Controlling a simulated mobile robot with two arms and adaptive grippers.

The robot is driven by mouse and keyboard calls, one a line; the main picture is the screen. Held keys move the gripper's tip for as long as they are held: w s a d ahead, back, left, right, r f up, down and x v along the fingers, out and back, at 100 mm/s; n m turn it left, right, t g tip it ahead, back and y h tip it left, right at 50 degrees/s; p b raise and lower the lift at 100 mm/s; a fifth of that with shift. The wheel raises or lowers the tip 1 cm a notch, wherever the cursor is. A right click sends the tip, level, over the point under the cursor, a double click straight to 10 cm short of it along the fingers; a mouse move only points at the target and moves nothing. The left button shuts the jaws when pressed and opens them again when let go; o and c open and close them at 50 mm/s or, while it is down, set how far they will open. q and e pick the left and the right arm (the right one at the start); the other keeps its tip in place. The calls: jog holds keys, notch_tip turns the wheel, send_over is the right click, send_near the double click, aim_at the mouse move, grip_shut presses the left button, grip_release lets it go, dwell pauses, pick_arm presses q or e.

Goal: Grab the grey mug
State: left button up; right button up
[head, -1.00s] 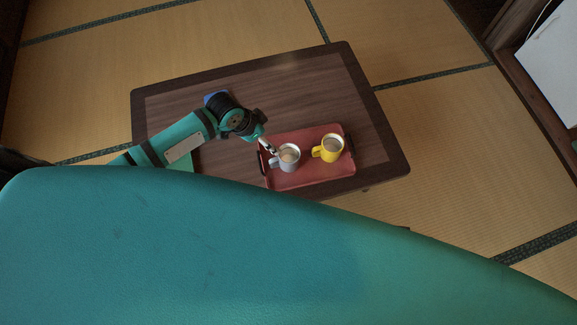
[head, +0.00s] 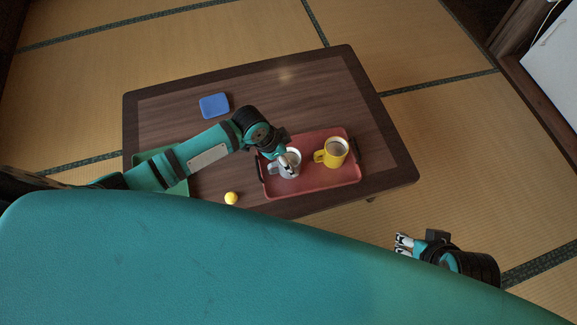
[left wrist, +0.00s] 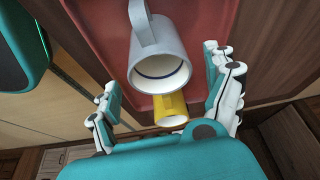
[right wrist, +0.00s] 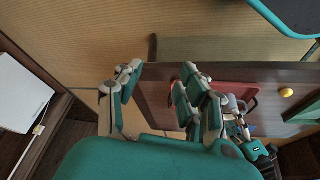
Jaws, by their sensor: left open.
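The grey mug (head: 293,158) stands upright on the red tray (head: 325,182), its handle toward the left in the head view. My left gripper (head: 279,158) is at the mug and partly covers it. In the left wrist view, the grey mug (left wrist: 160,52) appears ahead between the spread fingers of the left gripper (left wrist: 165,82); I cannot tell whether they touch it. My right gripper (head: 403,245) is off the table's front right side. Its fingers stand apart and empty in the right wrist view (right wrist: 160,82).
A yellow mug (head: 336,152) stands close to the right of the grey mug on the tray. A blue square item (head: 214,105), a small yellow ball-like thing (head: 231,198) and a green tray (head: 180,186) are on the table (head: 300,105).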

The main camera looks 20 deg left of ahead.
aim_at(293, 162)
pick_arm(q)
jog(key=shift+w+d+f, duration=0.15)
jog(key=shift+d+f, duration=0.05)
jog(key=shift+f, duration=0.4)
jog(key=b+x, duration=0.1)
jog(key=x, duration=0.1)
jog(key=shift+f+b, duration=0.3)
jog(key=shift+b, duration=0.1)
jog(key=shift+b+x, duration=0.5)
jog(key=shift+x, duration=0.55)
pick_arm(e)
jog(key=w+a+r+t+y, duration=0.1)
jog(key=w+a+r+t, duration=0.1)
jog(key=w, duration=0.4)
jog(key=w+a+r+t+y, duration=0.1)
jog(key=w+a+r+t, duration=0.1)
jog(key=w+r+t, duration=0.3)
jog(key=shift+w+a+t, duration=0.15)
jog(key=shift+w+t, duration=0.2)
jog(key=shift+t, duration=0.05)
pick_arm(q)
jog(key=shift+c, duration=0.4)
jog(key=c, duration=1.3)
pick_arm(e)
jog(key=shift+f, duration=0.1)
